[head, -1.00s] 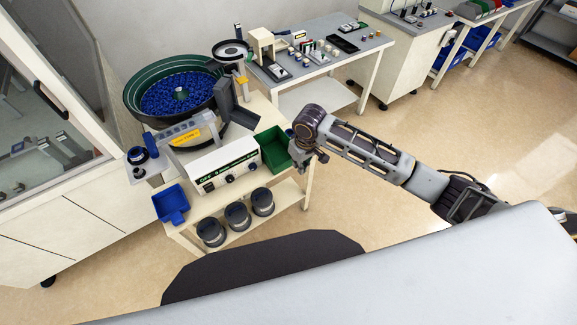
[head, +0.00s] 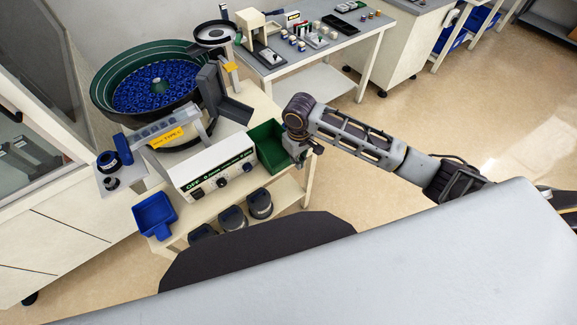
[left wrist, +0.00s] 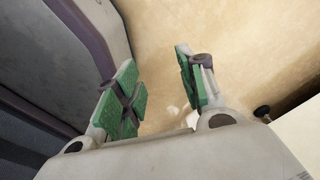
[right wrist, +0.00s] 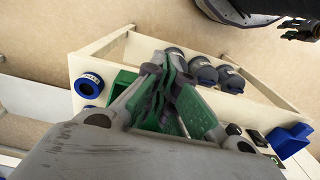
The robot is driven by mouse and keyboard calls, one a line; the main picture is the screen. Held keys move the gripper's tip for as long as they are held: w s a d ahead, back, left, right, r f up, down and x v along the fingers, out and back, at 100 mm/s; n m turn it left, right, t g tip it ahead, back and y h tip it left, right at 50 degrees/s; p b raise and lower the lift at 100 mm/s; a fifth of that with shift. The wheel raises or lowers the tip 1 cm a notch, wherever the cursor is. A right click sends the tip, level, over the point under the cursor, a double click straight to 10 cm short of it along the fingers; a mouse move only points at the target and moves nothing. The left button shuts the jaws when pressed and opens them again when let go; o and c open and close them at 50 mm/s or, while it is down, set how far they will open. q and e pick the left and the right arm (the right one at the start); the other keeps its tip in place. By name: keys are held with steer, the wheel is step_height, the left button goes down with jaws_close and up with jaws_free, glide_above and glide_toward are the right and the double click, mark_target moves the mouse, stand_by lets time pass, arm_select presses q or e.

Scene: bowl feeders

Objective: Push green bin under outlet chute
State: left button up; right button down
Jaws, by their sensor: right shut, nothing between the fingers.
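The green bin (head: 268,149) stands on the right end of the feeder cart top, beside the white control box. The grey outlet chute (head: 232,110) comes off the bowl feeder behind and left of the bin. My right gripper (head: 302,160) is at the bin's right side, shut and empty; its arm hides part of the bin, and I cannot tell whether they touch. In the right wrist view, its closed fingers (right wrist: 178,82) are beside a visible part of the bin (right wrist: 123,82). My left gripper (left wrist: 160,92) is open and empty, over the floor.
The feeder bowl (head: 155,88) holds many blue parts. The control box (head: 212,170) is left of the bin, with a blue tray (head: 154,215) at the cart's front left. Dark round containers (head: 260,204) sit on the lower shelf. Floor to the right is open.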

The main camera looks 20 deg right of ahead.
arm_select(q)
steer(key=shift+s+a+f+b, duration=0.3)
steer(key=shift+s+f+b, duration=0.35)
arm_select(e)
steer(key=w+f, duration=0.1)
steer(key=f, duration=0.2)
steer(key=w+a+f, duration=0.1)
steer(key=f, duration=0.2)
steer(key=w+f, duration=0.1)
steer(key=f, duration=0.2)
steer(key=shift+w+a+f, duration=0.2)
steer(key=shift+w+f, duration=0.1)
steer(key=shift+f, duration=0.1)
arm_select(q)
steer(key=shift+w, duration=0.15)
steer(key=shift+w+r, duration=0.1)
steer(key=shift+w, duration=0.3)
arm_select(e)
steer(key=shift+w, duration=0.1)
